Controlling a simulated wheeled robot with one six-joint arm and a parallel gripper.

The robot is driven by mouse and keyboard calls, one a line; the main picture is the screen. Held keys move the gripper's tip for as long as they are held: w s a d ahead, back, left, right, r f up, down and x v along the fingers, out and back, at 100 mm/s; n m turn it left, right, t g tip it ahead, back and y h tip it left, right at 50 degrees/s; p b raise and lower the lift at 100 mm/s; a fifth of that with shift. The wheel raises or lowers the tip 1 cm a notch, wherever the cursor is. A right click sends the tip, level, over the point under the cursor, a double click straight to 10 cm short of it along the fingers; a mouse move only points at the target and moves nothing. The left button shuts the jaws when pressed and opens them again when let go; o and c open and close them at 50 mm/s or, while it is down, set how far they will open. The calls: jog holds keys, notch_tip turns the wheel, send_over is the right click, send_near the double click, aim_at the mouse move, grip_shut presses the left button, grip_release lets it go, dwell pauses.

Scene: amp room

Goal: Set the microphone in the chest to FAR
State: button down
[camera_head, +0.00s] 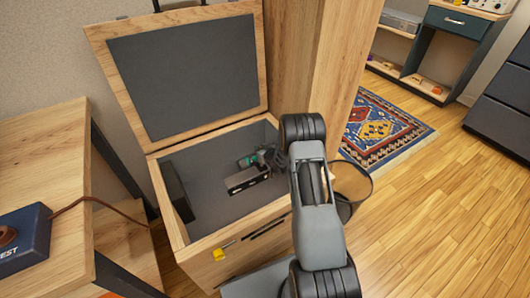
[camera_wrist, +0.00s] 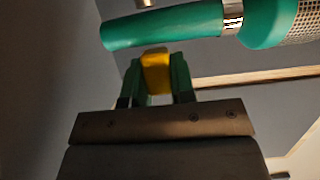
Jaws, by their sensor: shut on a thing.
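The open wooden chest (camera_head: 188,247) stands ahead with its lid (camera_head: 183,75) raised and a dark grey lining. The microphone (camera_wrist: 180,25), with a green body and a silver mesh head at right, lies across the top of the wrist view. Only a small green part of it (camera_head: 246,161) shows in the head view. My gripper (camera_head: 267,158) reaches down inside the chest. In the wrist view my gripper (camera_wrist: 156,82) is shut on a small yellow piece (camera_wrist: 156,72) at the microphone's lower edge. Any switch markings are not readable.
A black and silver box (camera_head: 247,180) lies on the chest floor beside my gripper, and a dark panel (camera_head: 178,191) leans at the left wall. A yellow latch (camera_head: 219,254) is on the chest front. A wooden table (camera_head: 45,150) is at left, a round bin (camera_head: 352,182) at right.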

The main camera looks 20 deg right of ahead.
jog(key=shift+d, duration=0.2)
jog(key=c, duration=1)
grip_release()
jog(key=shift+d, duration=0.15)
jog(key=shift+o, duration=0.2)
jog(key=shift+s+r, duration=0.25)
jog(key=shift+s, duration=0.15)
jog(key=p+v, duration=0.4)
jog(key=v, duration=0.8)
jog(key=shift+s, duration=0.4)
jog(key=shift+r, duration=0.15)
